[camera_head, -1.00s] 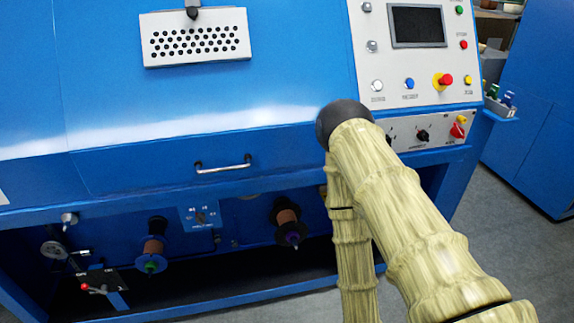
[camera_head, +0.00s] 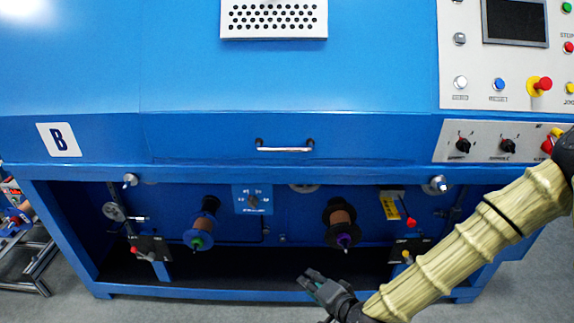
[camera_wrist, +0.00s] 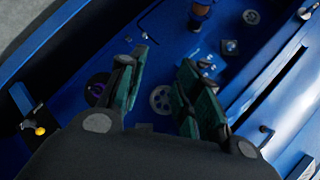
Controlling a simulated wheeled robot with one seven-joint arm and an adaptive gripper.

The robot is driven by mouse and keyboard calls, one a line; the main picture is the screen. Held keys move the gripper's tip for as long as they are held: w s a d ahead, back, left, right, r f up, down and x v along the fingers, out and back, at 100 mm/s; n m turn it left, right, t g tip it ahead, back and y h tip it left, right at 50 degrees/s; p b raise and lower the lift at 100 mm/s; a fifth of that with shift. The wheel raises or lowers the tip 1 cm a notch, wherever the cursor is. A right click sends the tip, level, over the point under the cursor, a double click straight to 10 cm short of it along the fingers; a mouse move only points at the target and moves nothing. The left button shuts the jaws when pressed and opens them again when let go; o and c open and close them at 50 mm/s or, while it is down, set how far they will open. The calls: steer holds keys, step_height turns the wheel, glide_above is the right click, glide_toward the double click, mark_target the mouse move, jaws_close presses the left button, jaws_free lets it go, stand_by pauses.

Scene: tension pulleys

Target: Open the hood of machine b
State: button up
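The blue machine marked B (camera_head: 60,139) fills the head view. Its hood (camera_head: 370,138) is a wide blue panel that looks closed, with a silver handle (camera_head: 284,149) near its lower edge. My gripper (camera_head: 312,281) is below the hood, low in front of the machine's open lower bay, well below the handle and apart from it. In the wrist view my gripper (camera_wrist: 158,95) shows two dark green finger pads spread apart with nothing between them.
Two spools, a left one (camera_head: 203,222) and a right one (camera_head: 341,222), stick out of the bay. A control panel (camera_head: 500,142) with knobs and an emergency button (camera_head: 540,86) is at the right. Grey floor (camera_head: 240,311) lies clear in front.

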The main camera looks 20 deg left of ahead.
steer(key=w+a+r+m+t+y+b, duration=0.1)
steer(key=w+a+r+t, duration=0.1)
steer(key=w+a+r, duration=0.3)
steer(key=w+a+r+m+t+y+b, duration=0.1)
steer(key=w+r+t+b, duration=0.15)
steer(key=r, duration=0.45)
steer(key=m+t+y, duration=0.2)
steer(key=t, duration=0.1)
glide_toward(285, 149)
steer(key=x, duration=1)
steer(key=shift+w+f+b, duration=0.2)
steer(key=shift+w+b, duration=0.1)
jaws_close()
